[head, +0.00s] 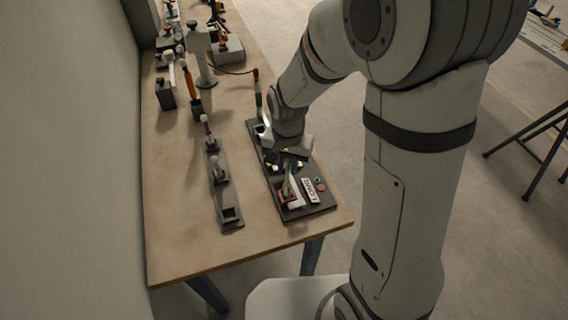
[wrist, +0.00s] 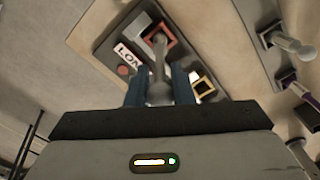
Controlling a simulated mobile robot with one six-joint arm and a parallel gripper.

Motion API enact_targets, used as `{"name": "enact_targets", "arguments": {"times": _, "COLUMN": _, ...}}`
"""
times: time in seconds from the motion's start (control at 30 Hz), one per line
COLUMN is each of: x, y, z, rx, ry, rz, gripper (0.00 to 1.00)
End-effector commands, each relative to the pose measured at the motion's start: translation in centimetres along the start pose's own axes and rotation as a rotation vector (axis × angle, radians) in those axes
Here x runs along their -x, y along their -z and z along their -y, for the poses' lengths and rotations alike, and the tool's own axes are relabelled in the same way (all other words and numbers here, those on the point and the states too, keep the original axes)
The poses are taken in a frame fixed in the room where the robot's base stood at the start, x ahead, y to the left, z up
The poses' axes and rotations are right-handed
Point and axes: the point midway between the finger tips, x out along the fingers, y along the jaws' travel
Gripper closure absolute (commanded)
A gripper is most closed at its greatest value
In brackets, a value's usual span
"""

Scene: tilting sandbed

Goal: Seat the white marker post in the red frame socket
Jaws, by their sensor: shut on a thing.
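My gripper (head: 287,168) is over the right-hand dark board (head: 262,172) on the table, its blue fingers (wrist: 160,86) shut on the white marker post (wrist: 159,68). The post also shows below the gripper in the head view (head: 286,188). The red frame socket (wrist: 172,27) lies beyond the fingers in the wrist view, and the post's far end overlaps its near-left side. In the head view the red frame (head: 290,203) is around or just below the post's lower end. I cannot tell whether the post is inside the socket or above it.
A yellow frame socket (wrist: 208,84) lies beside the fingers. A white lettered label (head: 309,190) and a red button (head: 321,187) are beside the red frame. A dark rail (head: 226,196) to the left bears white-knobbed posts and an empty square socket. Tools crowd the table's far end.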

Motion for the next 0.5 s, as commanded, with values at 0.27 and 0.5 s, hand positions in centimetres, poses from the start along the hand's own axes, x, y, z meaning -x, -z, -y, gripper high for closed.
{"name": "enact_targets", "arguments": {"times": 0.27, "x": 0.03, "y": -0.01, "z": 0.02, "rx": 0.001, "ry": 0.000, "rz": 0.000, "gripper": 0.74}}
{"name": "enact_targets", "arguments": {"times": 0.5, "x": 0.03, "y": -0.03, "z": 0.04, "rx": 0.001, "ry": 0.000, "rz": 0.000, "gripper": 0.54}}
